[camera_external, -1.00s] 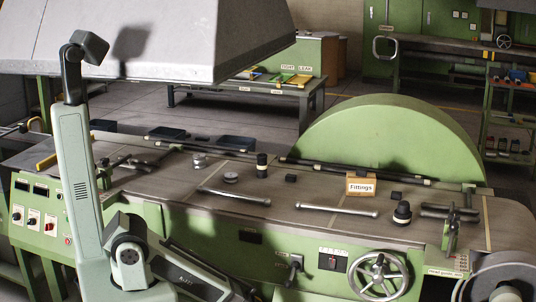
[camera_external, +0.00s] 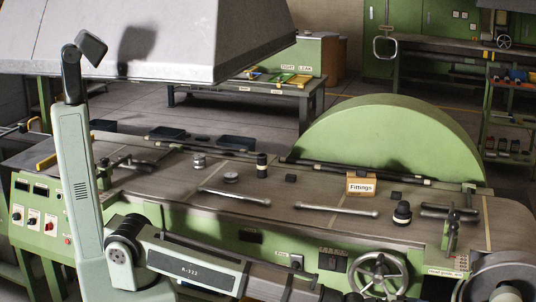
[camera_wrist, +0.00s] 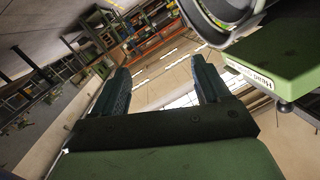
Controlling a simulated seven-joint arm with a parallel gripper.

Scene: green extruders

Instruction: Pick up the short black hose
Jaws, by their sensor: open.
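My gripper (camera_wrist: 162,84) shows in the wrist view with its two dark fingers spread apart and nothing between them. In the external view my arm reaches along the front of the green machine toward the lower right, and my gripper is not clearly seen there. Two long black hose-like bars lie along the back of the bench top, one at left (camera_external: 205,149) and one at right (camera_external: 350,172). A shorter dark piece (camera_external: 448,210) lies near the clamp at the right end. I cannot tell for certain which is the short black hose. The wrist view shows none of them.
Two grey metal tubes (camera_external: 234,196) (camera_external: 337,209), a black cylinder (camera_external: 262,166), a black knob-like fitting (camera_external: 402,212) and a "Fittings" box (camera_external: 361,183) stand on the bench top (camera_external: 275,222). A handwheel (camera_external: 381,272) sticks out at the front. A hood hangs above at left.

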